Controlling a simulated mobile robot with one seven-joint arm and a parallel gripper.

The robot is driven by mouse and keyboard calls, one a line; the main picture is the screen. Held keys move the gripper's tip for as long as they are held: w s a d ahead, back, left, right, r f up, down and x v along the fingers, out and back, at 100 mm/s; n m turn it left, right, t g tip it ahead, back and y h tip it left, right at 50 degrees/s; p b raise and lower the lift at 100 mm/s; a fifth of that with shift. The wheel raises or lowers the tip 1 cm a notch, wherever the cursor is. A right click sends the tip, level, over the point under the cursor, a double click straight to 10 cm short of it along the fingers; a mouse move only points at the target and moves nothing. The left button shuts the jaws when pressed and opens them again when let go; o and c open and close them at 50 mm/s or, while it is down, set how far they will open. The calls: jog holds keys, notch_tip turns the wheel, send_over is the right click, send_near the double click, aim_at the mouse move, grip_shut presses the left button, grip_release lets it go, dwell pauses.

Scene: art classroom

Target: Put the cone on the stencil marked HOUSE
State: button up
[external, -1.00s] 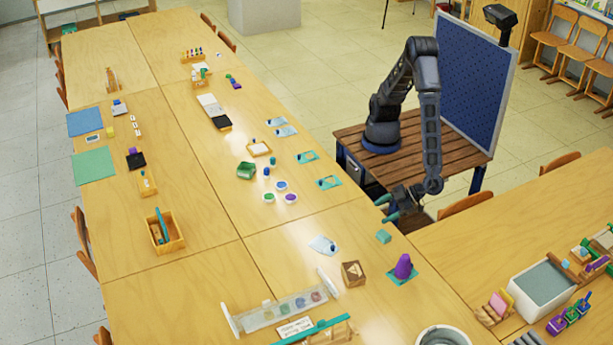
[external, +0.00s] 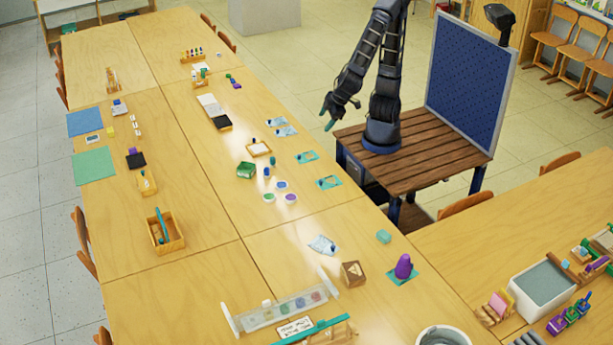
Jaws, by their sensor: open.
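A purple, rounded cone-like object (external: 403,266) stands upright on a teal square sheet (external: 412,280) near the right edge of the front table. Teal cards with cut-out shapes (external: 307,157) (external: 329,182) lie along the right edge of the middle table. Light blue cards (external: 275,122) (external: 322,244) lie farther back and on the front table. Any lettering on the cards is too small to read, so I cannot tell which one says HOUSE. My gripper (external: 328,114), with teal fingertips, is open and empty, beyond the table's right edge and far from the purple object.
A grey round tub (external: 443,337) stands at the front.

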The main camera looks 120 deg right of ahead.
jog(key=s+d+r+n+y, duration=0.1)
jog(key=s+d+r+y, duration=0.1)
jog(key=s+d, duration=0.5)
jog(key=s+d+r+t+y, duration=0.1)
jog(key=s+d+r+y, duration=0.1)
jog(key=s+d, duration=0.6)
jog(key=shift+s+d+r+n, duration=0.25)
jog(key=shift+s+n, duration=0.15)
jog(key=shift+s, duration=0.6)
